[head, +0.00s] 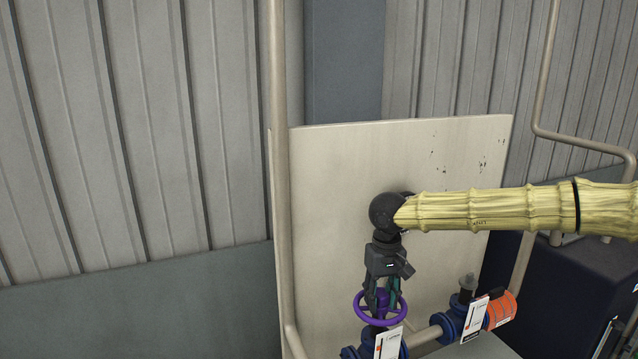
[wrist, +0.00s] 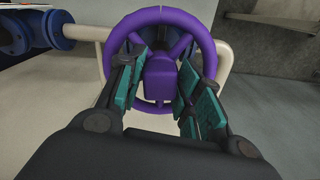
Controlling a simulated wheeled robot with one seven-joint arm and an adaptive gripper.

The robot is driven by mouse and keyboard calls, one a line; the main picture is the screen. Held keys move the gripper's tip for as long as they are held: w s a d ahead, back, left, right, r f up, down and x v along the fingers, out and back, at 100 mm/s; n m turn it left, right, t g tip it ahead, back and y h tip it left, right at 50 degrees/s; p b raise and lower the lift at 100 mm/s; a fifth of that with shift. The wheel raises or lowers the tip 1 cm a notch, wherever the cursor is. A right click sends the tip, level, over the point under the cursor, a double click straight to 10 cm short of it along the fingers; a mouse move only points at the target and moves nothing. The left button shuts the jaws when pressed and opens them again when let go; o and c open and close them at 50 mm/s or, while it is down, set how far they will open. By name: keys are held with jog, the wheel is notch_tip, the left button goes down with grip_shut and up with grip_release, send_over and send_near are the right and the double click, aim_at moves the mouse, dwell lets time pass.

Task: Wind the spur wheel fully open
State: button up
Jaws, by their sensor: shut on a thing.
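The purple wheel (head: 359,314) lies level on top of a blue valve body (head: 364,352) at the lower middle of the head view. I take it to be the spur wheel. My gripper (head: 382,296) points straight down into the wheel from above. In the wrist view the purple wheel (wrist: 160,17) shows its rim, spokes and block-like hub. My gripper (wrist: 160,75) has its teal-padded fingers on both sides of the hub, between the spokes, shut on the wheel. The fingertips' exact contact with the hub is partly hidden.
A second blue valve (head: 454,322) with an orange part (head: 501,309) stands to the right, joined by a beige pipe (head: 424,337). White tags (head: 389,344) hang at the valves. A pale panel (head: 340,190) stands close behind. A tall pipe (head: 280,160) runs up at the left.

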jog(key=n, duration=0.4)
jog(key=shift+r, duration=0.1)
jog(key=n, duration=0.3)
jog(key=shift+n, duration=0.4)
jog(key=o, duration=0.9)
jog(key=shift+d, duration=0.1)
